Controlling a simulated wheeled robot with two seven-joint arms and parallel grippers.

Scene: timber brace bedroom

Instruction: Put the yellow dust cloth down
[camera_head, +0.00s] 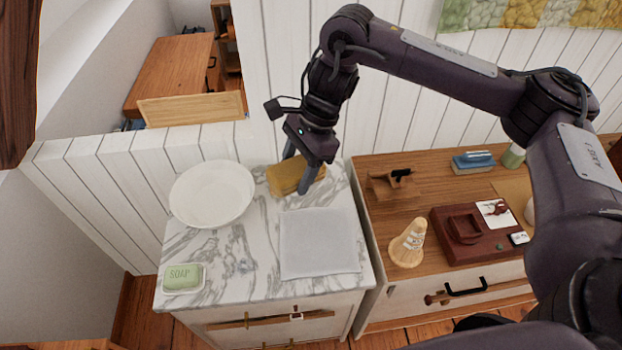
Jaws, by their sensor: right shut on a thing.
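The yellow dust cloth (289,178) is a mustard-coloured folded bundle at the back of the marble-topped cabinet (240,262). My right gripper (297,172) reaches down from above and is shut on the cloth, with one finger in front of it and one behind. The cloth is at or just above the marble; I cannot tell whether it touches. My left gripper is not in view.
A white bowl (212,194) stands left of the cloth. A pale grey cloth or mat (319,243) lies in front, and green soap (183,278) sits at the front left. The wooden cabinet on the right holds a cone (408,243) and a dark red box (470,232).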

